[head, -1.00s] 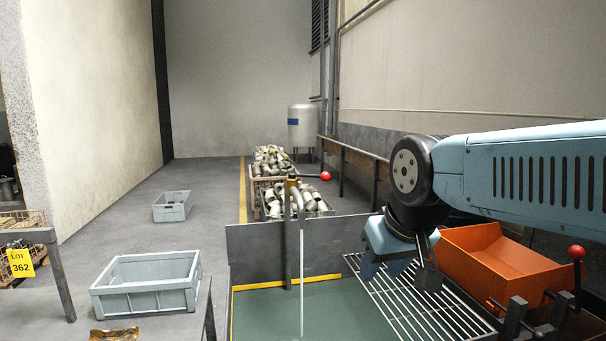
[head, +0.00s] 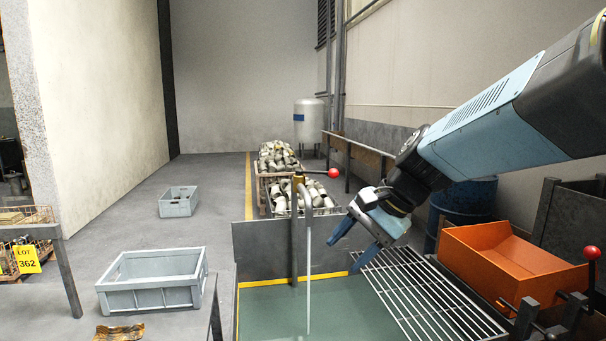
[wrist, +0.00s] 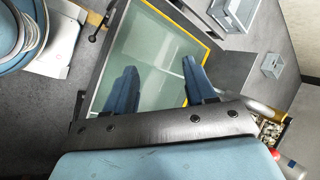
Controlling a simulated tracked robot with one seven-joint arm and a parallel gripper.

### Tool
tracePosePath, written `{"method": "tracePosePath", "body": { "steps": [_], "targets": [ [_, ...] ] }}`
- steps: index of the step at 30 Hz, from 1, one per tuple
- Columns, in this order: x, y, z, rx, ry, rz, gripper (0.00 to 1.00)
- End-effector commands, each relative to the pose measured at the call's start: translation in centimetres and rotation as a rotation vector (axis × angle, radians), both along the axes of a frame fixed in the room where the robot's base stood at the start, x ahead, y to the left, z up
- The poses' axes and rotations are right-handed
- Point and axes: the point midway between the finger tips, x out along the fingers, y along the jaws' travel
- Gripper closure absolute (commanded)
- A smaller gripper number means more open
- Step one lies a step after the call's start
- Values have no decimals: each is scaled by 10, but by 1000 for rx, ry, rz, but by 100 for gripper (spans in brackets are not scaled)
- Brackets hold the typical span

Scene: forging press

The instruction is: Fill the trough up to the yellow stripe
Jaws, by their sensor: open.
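The trough (head: 262,325) holds green-tinted liquid (head: 345,315). The yellow stripe (head: 300,278) runs along its inner walls, and the liquid surface lies close against it at the back. A tap (head: 305,196) pours a thin white stream (head: 308,280) into the trough. A rod with a red knob (head: 333,173) reaches right from the tap's brass valve (head: 298,180). My gripper (head: 342,257) is open and empty, pointing down and left over the trough's back right corner, below and apart from the knob. In the wrist view the liquid (wrist: 160,45) shows between my fingers (wrist: 159,68).
A wire rack (head: 420,300) covers the trough's right side. An orange bin (head: 500,262) with a red-knobbed lever (head: 591,254) stands right of it. Grey crates (head: 152,295) (head: 179,210) stand left. Baskets of metal parts (head: 285,165) stand behind the tap.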

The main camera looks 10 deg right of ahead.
Motion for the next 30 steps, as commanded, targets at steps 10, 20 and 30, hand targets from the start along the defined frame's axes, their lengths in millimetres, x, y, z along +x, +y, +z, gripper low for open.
{"method": "tracePosePath", "body": {
  "steps": [10,20,30],
  "targets": [
    [112,-20,32,735,350,-549,45],
    [202,-102,54,1321,541,-870,45],
    [227,-120,58,1459,573,-922,45]
  ]
}}
